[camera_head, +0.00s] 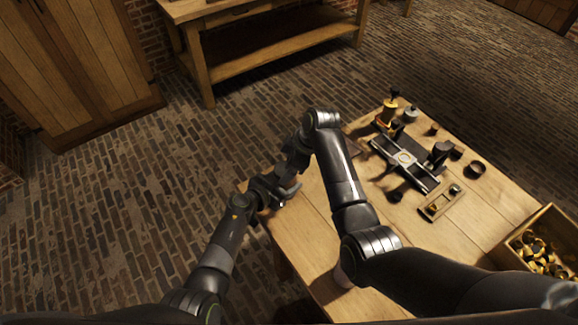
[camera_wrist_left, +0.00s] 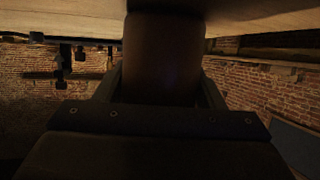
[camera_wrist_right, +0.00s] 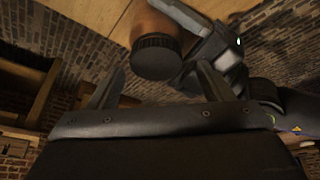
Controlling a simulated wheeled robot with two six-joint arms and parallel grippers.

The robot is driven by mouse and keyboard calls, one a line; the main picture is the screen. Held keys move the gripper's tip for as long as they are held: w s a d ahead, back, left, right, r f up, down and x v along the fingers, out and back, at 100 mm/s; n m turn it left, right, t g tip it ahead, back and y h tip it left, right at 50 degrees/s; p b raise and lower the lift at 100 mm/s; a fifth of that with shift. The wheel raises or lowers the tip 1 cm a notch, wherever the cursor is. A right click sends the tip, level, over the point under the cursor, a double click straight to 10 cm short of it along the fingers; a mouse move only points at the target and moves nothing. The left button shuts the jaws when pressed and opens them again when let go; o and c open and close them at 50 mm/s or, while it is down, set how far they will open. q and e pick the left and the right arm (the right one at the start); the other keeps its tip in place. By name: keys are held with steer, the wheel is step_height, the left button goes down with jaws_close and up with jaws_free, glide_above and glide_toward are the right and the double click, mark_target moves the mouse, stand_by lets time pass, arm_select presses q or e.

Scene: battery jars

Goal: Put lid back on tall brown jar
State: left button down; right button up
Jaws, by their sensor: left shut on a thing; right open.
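The tall brown jar (camera_wrist_right: 158,22) shows in the right wrist view with its dark ribbed lid (camera_wrist_right: 155,58) seated on its end. In the left wrist view the brown jar body (camera_wrist_left: 165,60) fills the space between the fingers. My left gripper (camera_wrist_left: 162,85) is shut on this body. My right gripper (camera_wrist_right: 160,70) is open and empty, with the lid just beyond its fingertips and apart from them. In the head view my right gripper (camera_head: 287,192) is by the table's left edge, close to the left gripper; the jar is hidden there.
The wooden table (camera_head: 305,235) has bare room in its middle. A dark metal fixture (camera_head: 405,158), a small wooden tray (camera_head: 440,203) and several small dark parts stand towards the back right. A wooden crate (camera_head: 507,250) with brass pieces is at the right.

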steer(key=shift+a+r, duration=0.2)
steer(key=shift+r, duration=1.35)
steer(key=shift+w, duration=0.1)
steer(key=shift+c, duration=0.2)
steer(key=n, duration=0.2)
steer(key=shift+w+a+r+n+h, duration=0.1)
steer(key=shift+r+n+h, duration=0.1)
steer(key=shift+n+h, duration=0.2)
steer(key=n, duration=0.3)
steer(key=shift+a+r+g+h, duration=0.15)
steer(key=shift+r+g+h, duration=0.15)
steer(key=shift+h, duration=0.1)
steer(key=n, duration=0.1)
steer(key=n+h, duration=0.1)
steer(key=n, duration=0.1)
steer(key=shift+r, duration=0.4)
steer(key=n, duration=0.2)
steer(key=r+n+h, duration=0.1)
steer(key=n, duration=0.1)
steer(key=shift+r+n+g+h, duration=0.15)
steer(key=shift+n+g+h, duration=0.15)
steer(key=shift+f, duration=4.05)
